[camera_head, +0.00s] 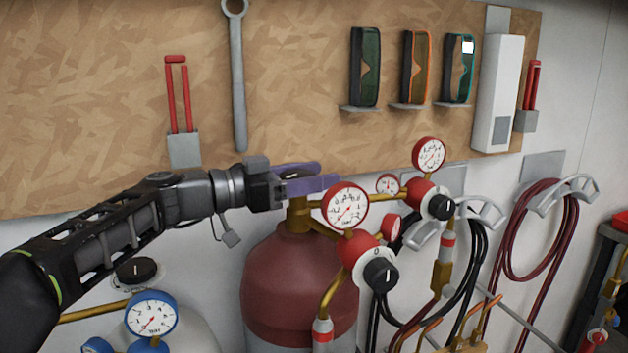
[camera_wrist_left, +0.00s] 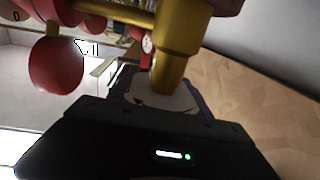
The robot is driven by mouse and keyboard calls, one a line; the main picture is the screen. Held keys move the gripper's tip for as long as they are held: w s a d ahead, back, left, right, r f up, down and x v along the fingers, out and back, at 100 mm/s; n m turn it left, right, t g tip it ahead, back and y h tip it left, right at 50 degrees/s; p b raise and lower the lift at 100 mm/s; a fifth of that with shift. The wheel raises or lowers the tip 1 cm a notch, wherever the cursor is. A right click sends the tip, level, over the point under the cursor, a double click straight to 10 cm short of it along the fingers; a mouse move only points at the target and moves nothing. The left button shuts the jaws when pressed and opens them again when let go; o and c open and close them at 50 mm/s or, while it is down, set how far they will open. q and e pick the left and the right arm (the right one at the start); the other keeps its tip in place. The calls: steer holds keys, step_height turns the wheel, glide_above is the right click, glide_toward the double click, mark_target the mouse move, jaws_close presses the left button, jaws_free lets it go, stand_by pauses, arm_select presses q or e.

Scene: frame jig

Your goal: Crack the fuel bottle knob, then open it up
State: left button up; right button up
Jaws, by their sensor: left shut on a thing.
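The fuel bottle (camera_head: 290,285) is the dark red cylinder at the centre of the head view, with a brass valve (camera_head: 298,213) on top. My left gripper (camera_head: 318,178) reaches in from the left, and its purple fingers are shut at the top of this valve. The knob there is hidden by the fingers, so its turn cannot be seen. The left wrist view shows the brass valve stem (camera_wrist_left: 180,35) running to between the fingers (camera_wrist_left: 160,95). A red regulator (camera_head: 358,250) with a white gauge and a black dial stands right of the valve. My right gripper is not in view.
A second bottle with a blue gauge (camera_head: 151,314) and black knob (camera_head: 137,270) stands at lower left. Another red regulator (camera_head: 432,200), black hoses (camera_head: 470,262) and dark red hoses (camera_head: 502,245) are to the right. A tool board (camera_head: 300,80) is behind.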

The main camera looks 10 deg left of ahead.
arm_select(q)
steer(key=shift+w+a+f+n+t+y+b, duration=0.1)
steer(key=shift+n+t+y+b, duration=0.4)
steer(key=shift+b, duration=0.45)
steer(key=shift+w+a+f+n+t+y+b, duration=0.15)
steer(key=shift+n+t+y+b, duration=0.4)
steer(key=shift+b, duration=0.4)
steer(key=shift+s+d+f+n+t+y+b, duration=0.1)
steer(key=shift+n+t+y+b, duration=0.25)
steer(key=shift+t+y+b, duration=0.45)
steer(key=shift+w+a+r+n+t+y+b, duration=0.15)
steer(key=shift+n+t+y+b, duration=0.1)
steer(key=shift+n+y+b, duration=0.2)
steer(key=shift+r+n+t+y, duration=0.15)
steer(key=shift+n+t+y, duration=0.15)
steer(key=shift+n+y, duration=0.15)
steer(key=n+y+p, duration=0.1)
steer(key=y+p, duration=0.1)
steer(key=p, duration=0.1)
steer(key=n+t+y+p, duration=0.1)
steer(key=p, duration=0.2)
steer(key=a+n+t+y+p, duration=0.1)
steer(key=n+y+p, duration=0.1)
steer(key=p, duration=0.1)
steer(key=shift+w+a+r+y+p, duration=0.1)
steer(key=shift+w+r+y+p, duration=0.15)
steer(key=shift+r+y+p, duration=0.1)
steer(key=shift+a+f+y+p, duration=0.1)
steer(key=shift+f+y+p, duration=0.2)
steer(key=shift+p, duration=0.15)
